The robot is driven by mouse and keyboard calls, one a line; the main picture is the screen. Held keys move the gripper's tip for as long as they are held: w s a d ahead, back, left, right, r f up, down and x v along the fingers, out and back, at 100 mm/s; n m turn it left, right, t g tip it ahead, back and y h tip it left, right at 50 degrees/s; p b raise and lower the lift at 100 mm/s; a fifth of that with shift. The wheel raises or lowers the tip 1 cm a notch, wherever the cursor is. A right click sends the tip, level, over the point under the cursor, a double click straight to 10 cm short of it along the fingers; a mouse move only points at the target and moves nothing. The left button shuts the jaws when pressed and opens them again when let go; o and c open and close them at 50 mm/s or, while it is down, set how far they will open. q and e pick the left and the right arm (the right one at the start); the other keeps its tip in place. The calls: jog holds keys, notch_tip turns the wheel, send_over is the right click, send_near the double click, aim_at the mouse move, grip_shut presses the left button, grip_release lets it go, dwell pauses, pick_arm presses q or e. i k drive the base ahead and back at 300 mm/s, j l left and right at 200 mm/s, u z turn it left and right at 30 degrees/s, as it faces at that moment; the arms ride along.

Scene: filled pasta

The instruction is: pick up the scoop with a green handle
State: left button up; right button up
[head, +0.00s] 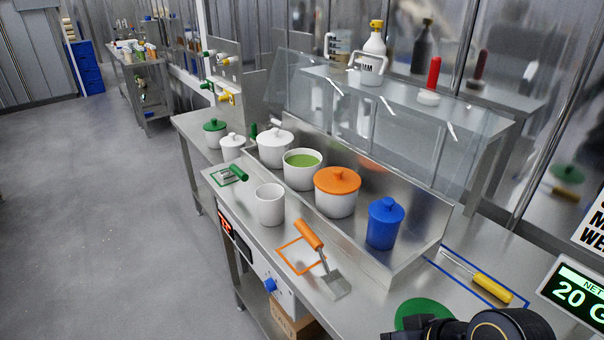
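A tool with a green handle (238,172) and a small metal end lies on the steel counter (262,236), near its far left end. It lies over a green outlined rectangle (216,179). Its metal end is small here, so its exact shape is hard to tell. A white cup (270,205) stands to its right, apart from it. Neither gripper's fingers show. A black part of my arm shows at the bottom right edge, far from the green-handled tool.
An orange-handled scraper (310,236) lies by an orange outline. Behind are a white lidded pot (275,151), an open pot of green filling (302,174), an orange-lidded pot (336,193) and a blue pot (384,225). A yellow-handled tool (492,288) lies right. Floor on the left is clear.

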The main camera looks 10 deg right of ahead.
aim_at(233, 171)
jog(key=k, duration=0.35)
jog(key=j+z, duration=0.1)
jog(key=z, duration=1)
jog(key=i+j+z, duration=0.3)
jog(key=j+z, duration=0.3)
jog(key=j, duration=0.15)
jog(key=i+j+z, duration=0.1)
jog(key=j+z, duration=0.2)
jog(key=j, duration=0.75)
jog(key=i+j+z, duration=0.1)
jog(key=j, duration=0.55)
